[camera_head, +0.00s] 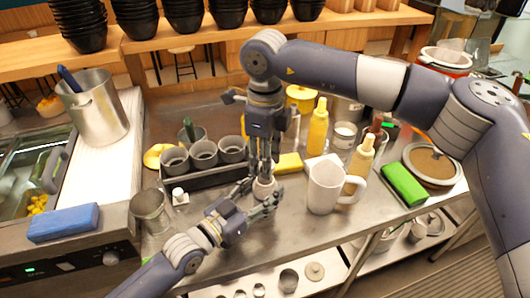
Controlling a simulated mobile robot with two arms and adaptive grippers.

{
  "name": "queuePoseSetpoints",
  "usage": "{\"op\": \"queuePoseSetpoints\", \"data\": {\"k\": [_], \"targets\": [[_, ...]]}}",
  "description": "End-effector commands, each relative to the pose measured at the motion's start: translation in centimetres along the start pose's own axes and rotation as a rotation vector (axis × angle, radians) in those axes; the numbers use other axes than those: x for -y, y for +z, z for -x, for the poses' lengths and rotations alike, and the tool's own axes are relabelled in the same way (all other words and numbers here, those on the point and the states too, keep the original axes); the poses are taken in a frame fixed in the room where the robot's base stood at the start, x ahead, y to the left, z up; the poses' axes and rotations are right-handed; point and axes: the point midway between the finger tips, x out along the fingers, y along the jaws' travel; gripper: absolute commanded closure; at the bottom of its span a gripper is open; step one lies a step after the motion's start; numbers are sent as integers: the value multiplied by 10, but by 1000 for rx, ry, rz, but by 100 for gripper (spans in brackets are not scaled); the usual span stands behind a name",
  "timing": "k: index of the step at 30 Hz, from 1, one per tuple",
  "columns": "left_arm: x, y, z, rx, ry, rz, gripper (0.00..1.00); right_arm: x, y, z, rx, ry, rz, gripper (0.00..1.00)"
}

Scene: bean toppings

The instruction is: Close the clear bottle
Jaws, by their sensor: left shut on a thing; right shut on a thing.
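The clear bottle (264,188) stands near the front of the steel counter, between my two grippers. Only a small pale, rounded part of it shows. My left gripper (261,199) comes in low from the left, its fingers shut around the bottle's side. My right gripper (264,170) points straight down from above and is shut at the bottle's top. Its fingers hide what they hold there, so I cannot tell whether a lid is seated.
A large white mug (322,188) stands close on the right. A dark tray with grey cups (204,153) is behind left. A small white-capped jar (180,196) and metal canister (150,210) stand left. Yellow bottle (318,128) and green block (404,184) are to the right.

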Motion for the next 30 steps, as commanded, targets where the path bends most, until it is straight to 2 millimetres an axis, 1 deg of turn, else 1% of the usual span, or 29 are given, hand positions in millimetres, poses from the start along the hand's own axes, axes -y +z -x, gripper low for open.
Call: {"op": "queuePoseSetpoints", "data": {"k": [14,24,30], "targets": [[0,0,0,1,0,0,93,0,0,0,0,-1,0,75],[0,0,0,1,0,0,93,0,0,-17,-1,-1,0,75],[0,0,0,1,0,0,93,0,0,-17,0,-1,0,75]]}}
